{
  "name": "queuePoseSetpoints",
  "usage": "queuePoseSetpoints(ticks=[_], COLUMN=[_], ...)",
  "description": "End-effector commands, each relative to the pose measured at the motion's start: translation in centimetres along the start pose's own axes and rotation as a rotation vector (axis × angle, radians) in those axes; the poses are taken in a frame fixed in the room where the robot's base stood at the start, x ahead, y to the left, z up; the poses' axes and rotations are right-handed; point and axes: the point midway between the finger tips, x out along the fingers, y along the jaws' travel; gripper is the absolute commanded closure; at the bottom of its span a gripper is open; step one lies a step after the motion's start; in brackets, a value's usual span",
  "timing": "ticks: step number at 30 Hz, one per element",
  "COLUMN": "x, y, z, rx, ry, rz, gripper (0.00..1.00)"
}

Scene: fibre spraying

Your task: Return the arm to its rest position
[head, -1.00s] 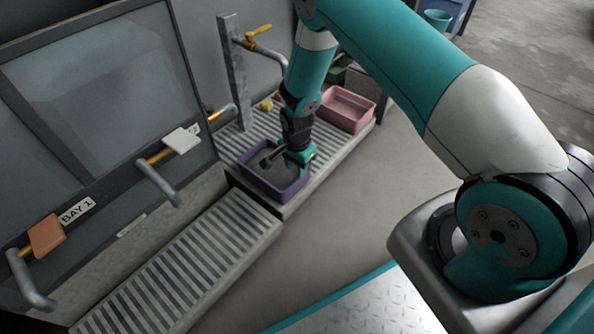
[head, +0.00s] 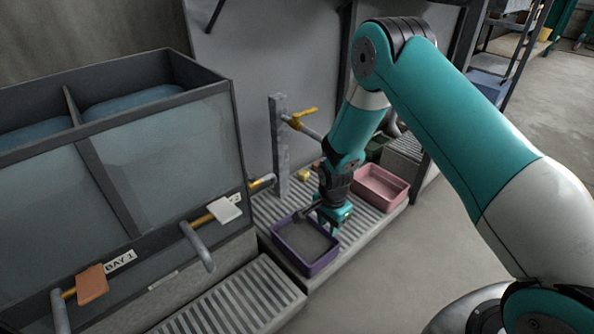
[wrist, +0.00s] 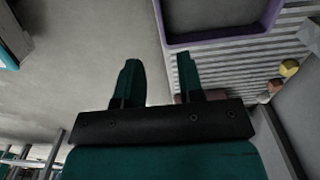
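My arm reaches down from the upper middle of the head view. My gripper (head: 337,216) hangs just above and beside the right rim of a purple tray (head: 324,262). In the wrist view my gripper (wrist: 158,80) has its two fingers apart, with nothing between them. The purple tray also shows at the top of the wrist view (wrist: 225,36), beyond and to the right of the fingers. In the head view the tray has a grey inside. My wrist hides part of its far right edge.
A pink bin (head: 382,189) stands on the slatted platform (head: 268,210) behind my gripper. A grey post with a yellow-handled tap (head: 300,118) rises nearby. Glass-fronted tanks (head: 165,150) with pipes stand left. Open floor (head: 420,245) lies right.

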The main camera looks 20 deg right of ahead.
Motion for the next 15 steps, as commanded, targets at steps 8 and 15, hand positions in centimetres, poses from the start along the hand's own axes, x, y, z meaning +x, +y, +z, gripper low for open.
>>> queuePoseSetpoints(ticks=[8, 15], x=[-6.1, -22.4], y=[-0.9, 1.1], z=[1.6, 7.7], rx=[-0.135, -0.602], ry=[-0.029, -0.105], rz=[-0.037, -0.143], gripper=[0.65, 0.65])
